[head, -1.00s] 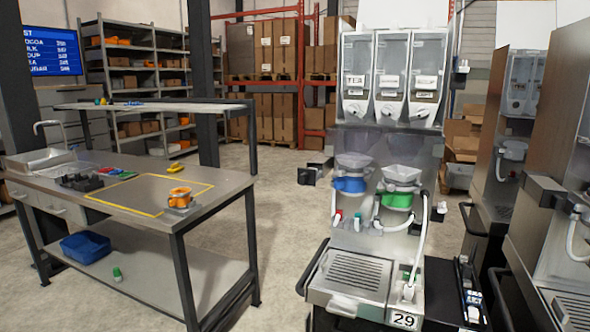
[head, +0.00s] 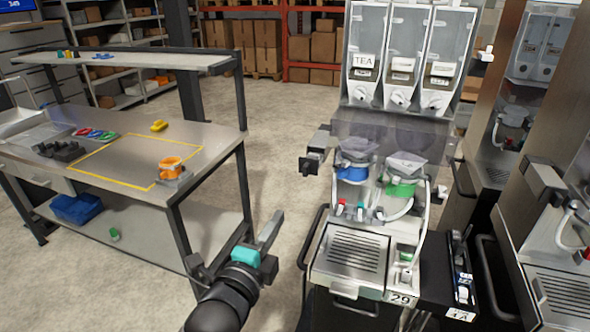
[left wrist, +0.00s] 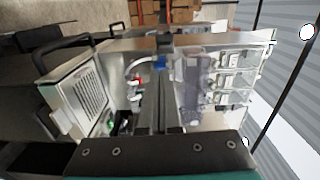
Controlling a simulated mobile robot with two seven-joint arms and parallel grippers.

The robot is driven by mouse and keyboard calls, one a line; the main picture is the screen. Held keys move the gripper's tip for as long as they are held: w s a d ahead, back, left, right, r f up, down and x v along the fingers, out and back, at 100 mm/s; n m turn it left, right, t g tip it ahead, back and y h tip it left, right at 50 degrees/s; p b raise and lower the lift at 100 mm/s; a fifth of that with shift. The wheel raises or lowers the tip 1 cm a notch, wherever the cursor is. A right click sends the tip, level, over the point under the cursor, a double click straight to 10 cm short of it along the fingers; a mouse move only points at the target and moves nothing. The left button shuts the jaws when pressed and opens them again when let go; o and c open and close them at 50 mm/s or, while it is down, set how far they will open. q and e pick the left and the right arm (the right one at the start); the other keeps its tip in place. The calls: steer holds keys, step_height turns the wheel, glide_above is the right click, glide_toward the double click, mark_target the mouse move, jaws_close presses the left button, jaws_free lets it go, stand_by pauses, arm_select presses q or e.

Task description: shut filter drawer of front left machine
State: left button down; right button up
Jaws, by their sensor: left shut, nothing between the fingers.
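The front left machine, marked 29 (head: 398,298), stands right of centre in the head view, with clear canisters on top and a slatted tray (head: 348,252) low in front. A grey box with a black handle (head: 309,164) sticks out from its left side; it looks like the filter drawer standing out, though I cannot be sure. My left gripper (head: 271,229) is shut and empty, in front and to the left of the machine, apart from it. In the left wrist view its fingers (left wrist: 157,100) show in front of the machine and hide part of it. My right gripper is out of view.
A steel workbench (head: 105,150) with a blue bin (head: 77,208) underneath stands at left. More machines (head: 545,220) stand close at right. A black side rail (head: 313,240) edges the machine's left. Floor (head: 270,150) between bench and machine is clear.

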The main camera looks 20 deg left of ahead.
arm_select(q)
steer(key=r, duration=0.1)
glide_toward(304, 171)
steer(key=w, duration=0.6)
steer(key=shift+w+d+f, duration=0.15)
steer(key=shift+w, duration=0.25)
